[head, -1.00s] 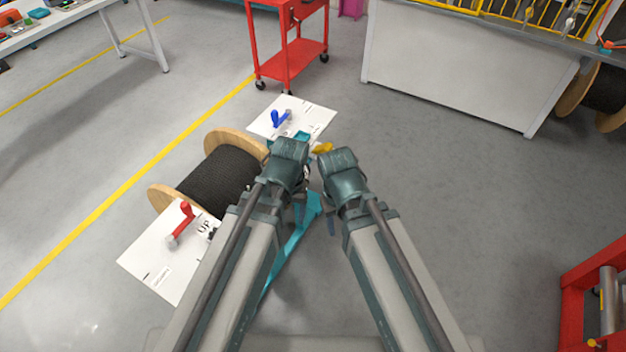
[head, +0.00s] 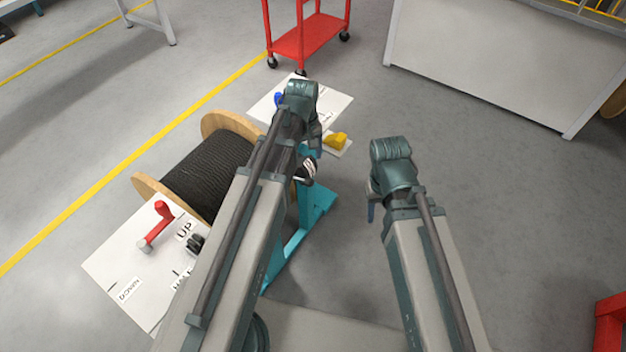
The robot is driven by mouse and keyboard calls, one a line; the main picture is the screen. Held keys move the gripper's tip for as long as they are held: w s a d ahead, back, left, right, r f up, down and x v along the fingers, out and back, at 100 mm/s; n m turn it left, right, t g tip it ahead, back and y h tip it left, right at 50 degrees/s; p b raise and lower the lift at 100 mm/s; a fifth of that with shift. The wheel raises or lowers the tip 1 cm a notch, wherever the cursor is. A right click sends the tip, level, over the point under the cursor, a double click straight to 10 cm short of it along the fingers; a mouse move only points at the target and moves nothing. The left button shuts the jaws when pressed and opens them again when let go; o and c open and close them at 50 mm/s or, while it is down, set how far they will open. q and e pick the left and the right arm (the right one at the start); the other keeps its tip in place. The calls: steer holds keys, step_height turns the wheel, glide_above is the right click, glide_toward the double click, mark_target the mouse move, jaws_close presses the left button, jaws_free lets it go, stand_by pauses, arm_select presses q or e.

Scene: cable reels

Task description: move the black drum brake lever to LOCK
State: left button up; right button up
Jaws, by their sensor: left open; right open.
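A black part (head: 196,243) shows beside the UP label on the near white panel (head: 120,265), partly hidden by my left arm. A small black-and-white part (head: 307,170) shows by the teal stand, right of my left forearm. I cannot tell which of these is the black brake lever, and no LOCK mark is readable. My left gripper (head: 317,138) is over the stand near a yellow handle, its fingers mostly hidden under the wrist; it is open and appears empty. My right gripper (head: 371,208) is open, apart from everything, over the floor right of the stand.
The black cable drum (head: 210,170) with wooden flanges lies left of my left arm. A red lever (head: 157,225) is on the near panel. A blue lever (head: 279,99) and yellow handle (head: 336,141) are farther back. A red cart (head: 308,40) stands behind.

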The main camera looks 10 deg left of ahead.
mark_target(309, 179)
arm_select(q)
steer(key=f+b, duration=1.3)
steer(key=f, duration=0.1)
steer(key=shift+w+d+b, duration=0.15)
steer(key=shift+d+b, duration=0.05)
steer(key=shift+b, duration=0.2)
steer(key=shift+r, duration=0.1)
jaws_close()
stand_by(1.0)
